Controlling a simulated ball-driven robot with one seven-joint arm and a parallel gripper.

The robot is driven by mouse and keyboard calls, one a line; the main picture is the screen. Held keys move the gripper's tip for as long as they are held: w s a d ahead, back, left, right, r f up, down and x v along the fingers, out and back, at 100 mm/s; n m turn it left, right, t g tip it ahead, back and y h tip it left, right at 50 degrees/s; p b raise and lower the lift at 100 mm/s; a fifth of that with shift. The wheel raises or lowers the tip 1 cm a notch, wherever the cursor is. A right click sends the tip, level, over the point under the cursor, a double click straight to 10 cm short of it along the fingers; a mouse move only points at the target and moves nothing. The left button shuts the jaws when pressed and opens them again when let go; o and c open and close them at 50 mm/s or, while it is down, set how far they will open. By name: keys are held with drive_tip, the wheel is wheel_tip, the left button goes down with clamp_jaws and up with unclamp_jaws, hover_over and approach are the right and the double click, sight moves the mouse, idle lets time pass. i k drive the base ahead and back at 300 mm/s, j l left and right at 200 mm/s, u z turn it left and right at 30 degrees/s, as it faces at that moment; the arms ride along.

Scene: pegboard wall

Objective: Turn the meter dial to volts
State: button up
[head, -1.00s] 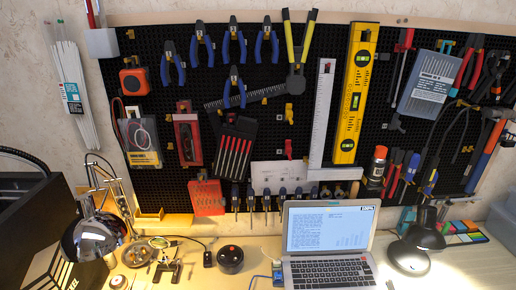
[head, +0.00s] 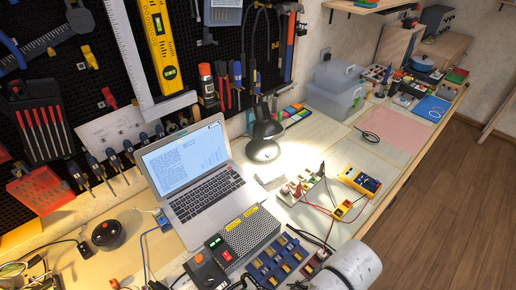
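A yellow meter (head: 360,181) lies on the right part of the workbench, near its front edge. Its face is small in the head view, and I cannot read the dial's setting. A smaller yellow item (head: 342,209) lies just in front of it, with red leads running near it. My gripper is not in view; only a white rounded part, seemingly of my arm, shows at the bottom edge.
An open laptop (head: 205,193) stands left of the meter. A grey power supply (head: 246,233) and a blue-and-yellow parts rack (head: 276,262) are at the front. A black lamp (head: 264,135) stands behind. The pink mat (head: 400,133) is mostly bare.

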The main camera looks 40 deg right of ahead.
sight(367, 180)
drive_tip(key=z, duration=1.25)
